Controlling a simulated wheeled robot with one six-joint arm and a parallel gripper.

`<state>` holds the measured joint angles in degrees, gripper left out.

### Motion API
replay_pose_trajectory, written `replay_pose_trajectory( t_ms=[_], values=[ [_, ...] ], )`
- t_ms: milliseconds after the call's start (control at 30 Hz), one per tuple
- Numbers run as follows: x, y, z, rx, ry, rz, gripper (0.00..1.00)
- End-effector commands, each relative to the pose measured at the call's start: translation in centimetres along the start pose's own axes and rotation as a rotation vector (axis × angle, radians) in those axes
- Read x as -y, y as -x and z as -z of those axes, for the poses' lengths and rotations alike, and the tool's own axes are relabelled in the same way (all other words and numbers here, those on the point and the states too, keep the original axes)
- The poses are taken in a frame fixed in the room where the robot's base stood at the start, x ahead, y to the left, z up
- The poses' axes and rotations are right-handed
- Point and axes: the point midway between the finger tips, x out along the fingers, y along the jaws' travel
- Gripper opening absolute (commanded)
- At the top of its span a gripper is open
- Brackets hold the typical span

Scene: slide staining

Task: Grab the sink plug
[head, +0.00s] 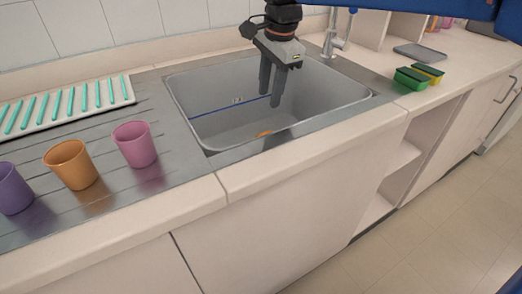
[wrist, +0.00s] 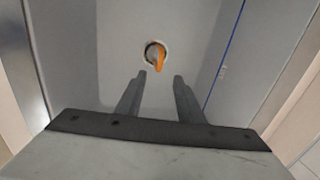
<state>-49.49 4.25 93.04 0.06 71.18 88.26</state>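The sink plug (wrist: 159,61) is orange and shows in the wrist view on the sink floor, at a round drain with a pale rim. In the head view only a small orange part of the plug (head: 264,134) shows above the sink's front edge. My gripper (head: 270,99) is open and empty, pointing down into the grey sink (head: 220,125). In the wrist view my gripper (wrist: 160,76) has its two fingers apart, with the plug just beyond the fingertips and between their lines. The fingers do not appear to touch it.
The sink walls surround my gripper, with a blue line along the inside. Purple (head: 13,190), orange (head: 71,165) and pink (head: 134,145) cups stand on the drainboard at left. Green-yellow sponges (head: 411,78) lie right of the sink, and the faucet (head: 333,40) stands behind it.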

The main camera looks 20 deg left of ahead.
Motion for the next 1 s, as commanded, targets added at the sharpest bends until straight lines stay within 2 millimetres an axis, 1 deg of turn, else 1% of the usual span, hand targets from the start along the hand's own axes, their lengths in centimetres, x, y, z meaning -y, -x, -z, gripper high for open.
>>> replay_pose_trajectory(
  t_ms=[67,167,600,700,833,1000],
  values=[
    [0.1,-0.5,-0.4,0.004,-0.006,-0.006,0.34],
    [0.1,-1.6,-0.4,0.005,-0.007,-0.007,0.34],
    [0.0,-9.4,-0.4,0.004,-0.006,-0.009,0.34],
    [0.0,-10.8,-0.4,0.004,-0.006,-0.007,0.34],
    [0.1,-12.0,-0.4,0.004,-0.006,-0.006,0.34],
    [0.1,-12.7,-0.3,0.004,-0.006,-0.006,0.34]
  ],
)
